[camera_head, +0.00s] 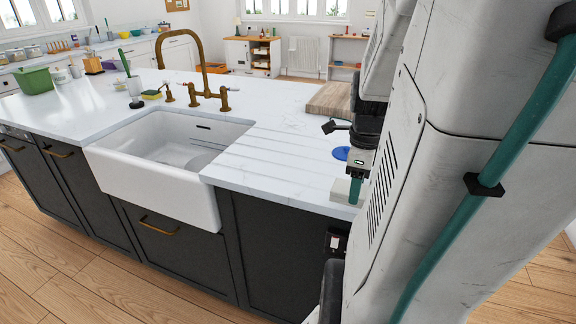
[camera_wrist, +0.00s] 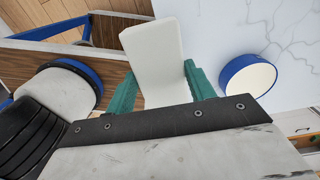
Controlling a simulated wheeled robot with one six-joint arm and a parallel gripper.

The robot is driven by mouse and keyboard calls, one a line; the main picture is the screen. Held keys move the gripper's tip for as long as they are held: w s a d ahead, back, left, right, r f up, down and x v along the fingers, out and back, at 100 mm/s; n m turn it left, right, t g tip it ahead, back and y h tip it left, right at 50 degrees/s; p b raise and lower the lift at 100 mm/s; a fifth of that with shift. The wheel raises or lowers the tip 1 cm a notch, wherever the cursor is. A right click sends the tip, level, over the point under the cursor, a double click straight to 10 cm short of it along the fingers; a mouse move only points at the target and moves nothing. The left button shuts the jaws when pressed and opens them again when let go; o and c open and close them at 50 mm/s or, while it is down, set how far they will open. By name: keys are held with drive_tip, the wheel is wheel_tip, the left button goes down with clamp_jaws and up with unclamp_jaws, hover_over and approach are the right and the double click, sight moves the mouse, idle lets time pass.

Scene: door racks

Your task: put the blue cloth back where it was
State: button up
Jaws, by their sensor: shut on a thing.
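My gripper (camera_wrist: 160,72) has two teal fingers, shut on a pale, off-white slab-like thing (camera_wrist: 152,45) that stands out beyond the fingertips in the wrist view. In the head view my gripper (camera_head: 354,188) is at the right end of the island's counter, partly hidden by my arm. The edge of a pale thing (camera_head: 340,190) shows beside a teal finger there. I cannot make out a blue cloth in either view. A round blue-sided thing with a cream face (camera_wrist: 248,82) is right of my gripper in the wrist view; a blue round thing (camera_head: 341,153) lies on the counter in the head view.
The white counter (camera_head: 265,165) has a sink (camera_head: 165,150) with a brass faucet (camera_head: 195,65). A wooden board (camera_head: 330,100) lies behind my gripper. A green tub (camera_head: 35,80) and a yellow sponge (camera_head: 151,94) are further left. The ridged counter right of the sink is clear.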

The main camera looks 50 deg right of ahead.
drive_tip(key=w+d, duration=0.2)
drive_tip(key=w, duration=0.3)
drive_tip(key=w+d+f, duration=0.1)
drive_tip(key=w+d, duration=0.1)
drive_tip(key=w, duration=0.3)
drive_tip(key=w+d, duration=0.2)
drive_tip(key=w, duration=0.3)
drive_tip(key=shift+w+d+f, duration=0.1)
drive_tip(key=shift+d+f, duration=0.05)
drive_tip(key=shift+d, duration=0.2)
drive_tip(key=shift+f, duration=1.75)
drive_tip(key=o, duration=0.9)
drive_tip(key=shift+o, duration=0.2)
